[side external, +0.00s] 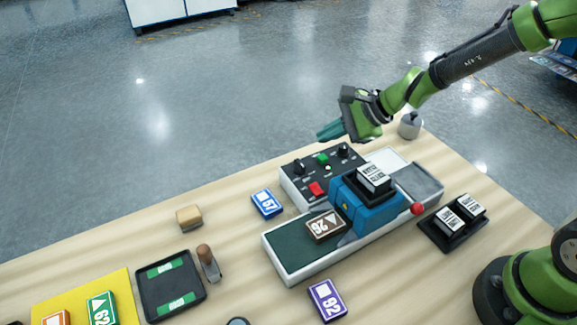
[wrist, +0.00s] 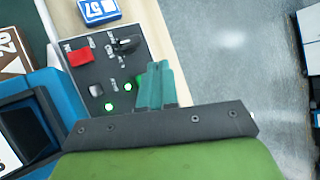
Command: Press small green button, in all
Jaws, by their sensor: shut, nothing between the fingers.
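The control box (side external: 291,183) stands on the table behind the blue laminating machine (side external: 378,217). A small square green button (side external: 322,158) sits on its top between two black knobs, with a small lit lamp (side external: 327,168) in front. My gripper (side external: 320,135) is shut and empty, above the far edge of the box and apart from it. In the wrist view, the teal fingertips (wrist: 153,66) overlap the edge of the panel (wrist: 105,70). Two glowing green spots (wrist: 129,86) (wrist: 109,107) show beside them. The square green button is not clear there; the fingers may hide it.
A red switch (side external: 316,189) and a black knob (side external: 343,150) are near the button. A brown 26 card (side external: 326,225) lies on the machine's bed. A blue 57 card (side external: 266,203) lies left of the box. A grey weight (side external: 410,126) stands at the right.

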